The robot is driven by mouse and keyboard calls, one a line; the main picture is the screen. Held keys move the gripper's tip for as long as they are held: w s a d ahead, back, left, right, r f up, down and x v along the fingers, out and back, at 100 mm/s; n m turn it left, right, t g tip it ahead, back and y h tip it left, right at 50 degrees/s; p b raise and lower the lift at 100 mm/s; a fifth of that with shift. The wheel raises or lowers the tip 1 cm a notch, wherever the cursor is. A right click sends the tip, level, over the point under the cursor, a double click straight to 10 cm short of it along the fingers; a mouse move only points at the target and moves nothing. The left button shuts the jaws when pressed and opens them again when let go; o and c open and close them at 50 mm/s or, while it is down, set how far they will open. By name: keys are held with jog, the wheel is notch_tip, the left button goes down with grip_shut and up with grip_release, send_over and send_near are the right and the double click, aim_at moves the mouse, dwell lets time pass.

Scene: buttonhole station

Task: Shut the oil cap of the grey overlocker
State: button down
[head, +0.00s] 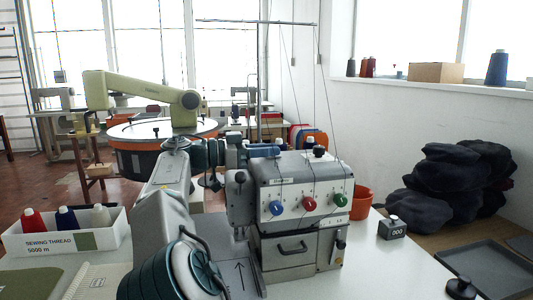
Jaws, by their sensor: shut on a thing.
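The grey overlocker (290,220) stands on the white table in the head view. Its front carries a blue, a red and a green dial. I cannot tell whether either is the oil cap, or whether the cap is open. My arm rises at the left of the machine and bends right toward its back.
A white box of thread spools (65,236) stands at the left. A small grey counter (391,228) and an orange pot (360,203) are to the machine's right. A dark grey tray (487,268) lies at the far right.

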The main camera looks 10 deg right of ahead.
jog(key=c, duration=1.7)
grip_release()
jog(key=shift+a, duration=0.1)
jog(key=shift+a+p, duration=1.85)
jog(key=shift+a, duration=5)
